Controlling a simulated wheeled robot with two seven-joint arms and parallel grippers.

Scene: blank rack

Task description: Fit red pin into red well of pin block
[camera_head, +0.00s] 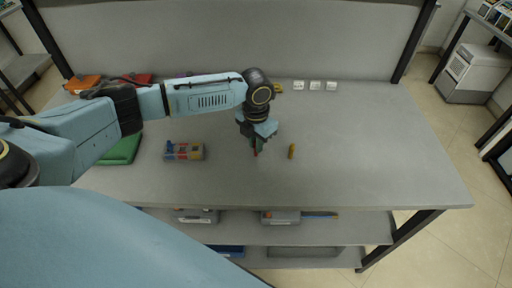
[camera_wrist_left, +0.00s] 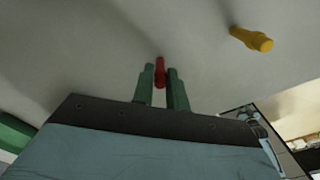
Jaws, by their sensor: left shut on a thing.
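The red pin (camera_wrist_left: 160,72) is between the two green fingers of my left gripper (camera_wrist_left: 161,88), which is shut on it. In the head view my left gripper (camera_head: 255,146) points down over the middle of the grey table, with a bit of the red pin (camera_head: 256,153) showing at its tips. Whether the pin touches the table is hard to tell. The pin block (camera_head: 184,151), grey with coloured parts, lies on the table to the left of the gripper. Its red well is too small to make out. My right gripper is not in view.
A green item (camera_head: 122,150) lies left of the block. Orange and red things and white blocks (camera_head: 315,85) line the back edge. The table's right side is clear.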

